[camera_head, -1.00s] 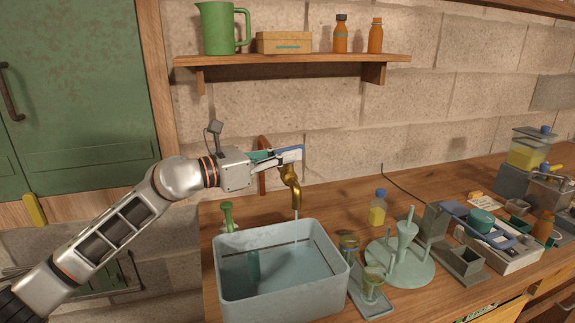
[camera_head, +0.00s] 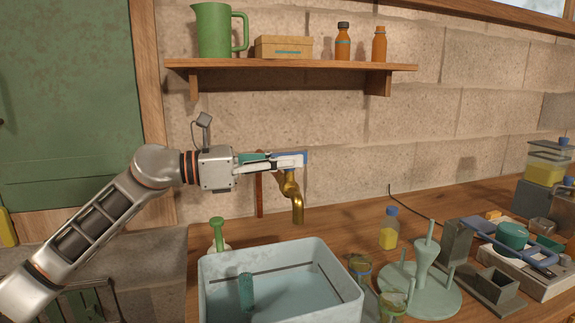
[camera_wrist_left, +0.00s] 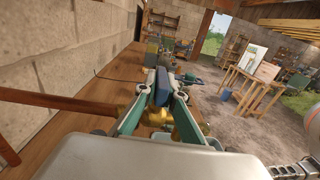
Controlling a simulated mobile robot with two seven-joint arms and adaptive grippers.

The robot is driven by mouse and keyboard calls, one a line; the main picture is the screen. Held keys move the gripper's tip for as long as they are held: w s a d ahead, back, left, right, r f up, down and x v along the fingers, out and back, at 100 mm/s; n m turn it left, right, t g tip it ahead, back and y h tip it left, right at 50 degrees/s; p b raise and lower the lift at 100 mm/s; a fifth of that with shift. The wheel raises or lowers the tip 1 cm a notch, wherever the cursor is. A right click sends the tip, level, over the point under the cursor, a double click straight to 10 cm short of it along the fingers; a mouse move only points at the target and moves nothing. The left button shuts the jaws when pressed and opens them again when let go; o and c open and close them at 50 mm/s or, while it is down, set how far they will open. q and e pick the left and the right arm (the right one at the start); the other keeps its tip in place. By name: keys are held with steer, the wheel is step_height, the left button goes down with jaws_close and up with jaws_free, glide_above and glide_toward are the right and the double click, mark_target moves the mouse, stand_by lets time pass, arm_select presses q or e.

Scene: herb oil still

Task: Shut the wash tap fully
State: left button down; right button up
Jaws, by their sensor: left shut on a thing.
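The brass wash tap (camera_head: 292,190) stands at the back wall, its spout bent down over the grey wash basin (camera_head: 230,265). No water stream shows below the spout. My left gripper (camera_head: 298,159) reaches in from the left and is shut on the tap's handle at the top, where a blue part shows at the fingertips. In the left wrist view the closed fingers (camera_wrist_left: 163,88) meet above the brass tap body (camera_wrist_left: 185,125); they hide most of the handle. The basin holds water. My right gripper is not in view.
A green-topped bottle (camera_head: 219,235) stands behind the basin's left side. A yellow bottle (camera_head: 389,230), a round green stand (camera_head: 425,290) and small glasses (camera_head: 360,266) stand to the right. A wooden shelf (camera_head: 290,64) hangs above the arm.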

arm_select(q)
steer(key=c, duration=2.1)
jaws_free()
steer(key=shift+c, duration=0.2)
steer(key=shift+a, duration=0.1)
steer(key=v, duration=1.2)
steer(key=shift+r, duration=0.1)
